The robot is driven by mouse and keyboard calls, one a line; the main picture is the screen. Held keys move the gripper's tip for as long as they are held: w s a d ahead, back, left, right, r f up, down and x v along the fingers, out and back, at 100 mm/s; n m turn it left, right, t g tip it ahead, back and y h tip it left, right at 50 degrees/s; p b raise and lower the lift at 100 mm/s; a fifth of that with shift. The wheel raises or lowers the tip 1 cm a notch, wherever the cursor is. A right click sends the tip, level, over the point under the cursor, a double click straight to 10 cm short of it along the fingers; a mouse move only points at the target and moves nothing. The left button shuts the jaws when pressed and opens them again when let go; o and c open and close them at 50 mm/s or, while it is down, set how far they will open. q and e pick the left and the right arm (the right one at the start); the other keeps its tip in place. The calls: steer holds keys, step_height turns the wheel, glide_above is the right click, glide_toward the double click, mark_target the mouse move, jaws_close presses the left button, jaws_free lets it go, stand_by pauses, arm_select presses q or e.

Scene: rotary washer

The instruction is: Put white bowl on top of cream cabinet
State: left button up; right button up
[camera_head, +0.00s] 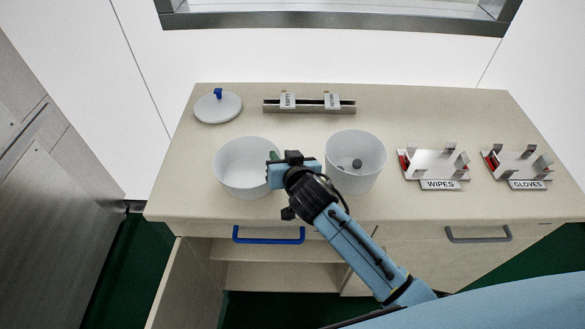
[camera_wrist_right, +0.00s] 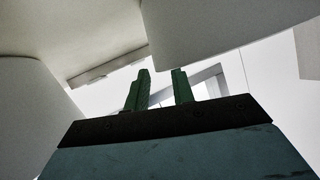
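The white bowl (camera_head: 240,180) is upright, apparently resting on the left part of the beige-topped cream cabinet (camera_head: 300,205). My right gripper (camera_head: 272,160) is at the bowl's right rim, between it and a white cylindrical container. Its green fingers (camera_wrist_right: 162,90) stand apart in the wrist view, with nothing visible gripped between them. Whether a finger touches the rim cannot be told. Large pale curved surfaces fill the left and upper right of the wrist view. My left gripper is not in view.
The white container (camera_head: 356,175) holds a small dark thing. A white lid (camera_head: 218,107) with a blue knob lies back left. A metal rail (camera_head: 310,106), WIPES rack (camera_head: 437,165) and GLOVES rack (camera_head: 518,165) stand around. Below the blue handle (camera_head: 268,239) is an open compartment.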

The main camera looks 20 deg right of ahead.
steer(key=v, duration=1)
steer(key=shift+r, duration=0.15)
steer(key=shift+s, duration=0.1)
